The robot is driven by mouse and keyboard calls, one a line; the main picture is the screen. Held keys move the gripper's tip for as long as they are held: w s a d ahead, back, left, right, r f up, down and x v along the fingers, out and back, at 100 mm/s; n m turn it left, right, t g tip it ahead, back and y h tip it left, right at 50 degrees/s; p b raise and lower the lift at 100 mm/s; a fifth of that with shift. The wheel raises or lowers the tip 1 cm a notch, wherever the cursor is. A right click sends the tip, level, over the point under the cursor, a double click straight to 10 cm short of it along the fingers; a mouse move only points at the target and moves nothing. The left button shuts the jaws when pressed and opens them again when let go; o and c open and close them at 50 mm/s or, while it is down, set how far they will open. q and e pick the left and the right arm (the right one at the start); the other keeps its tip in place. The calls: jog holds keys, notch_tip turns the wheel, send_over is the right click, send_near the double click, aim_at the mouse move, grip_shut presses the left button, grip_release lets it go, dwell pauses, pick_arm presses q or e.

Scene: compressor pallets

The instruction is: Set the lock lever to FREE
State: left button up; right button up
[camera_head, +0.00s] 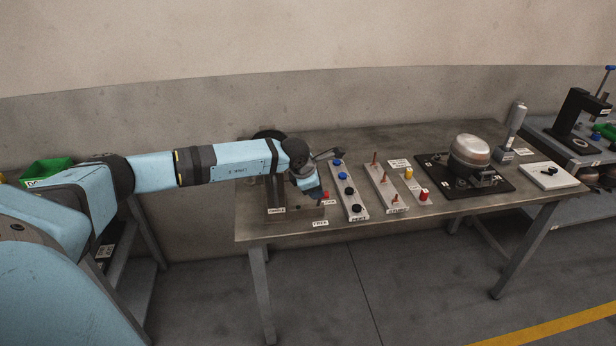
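My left arm reaches in from the left, and its gripper (316,194) points down over a fixture at the left end of the table. A small red part (326,195), possibly the lock lever's knob, shows right beside the fingertips; I cannot tell whether they touch it. The lever itself is mostly hidden by the gripper. A label reading FREE (320,223) lies at the table's front edge below the gripper, with another small label above it. The fingers are too small and dark to tell open from shut. My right gripper is not in view.
Right of the gripper stand a strip with blue and black knobs (350,205) and a strip with pegs (381,190). Farther right are a black plate (432,172) bearing a metal compressor (470,155) and a white plate (548,182). A green bin (48,170) is at far left.

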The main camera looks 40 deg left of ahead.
pick_arm(q)
jog(key=v, duration=0.7)
jog(key=shift+s+r+b, duration=0.15)
jog(key=shift+r+b, duration=0.1)
jog(key=shift+b, duration=0.2)
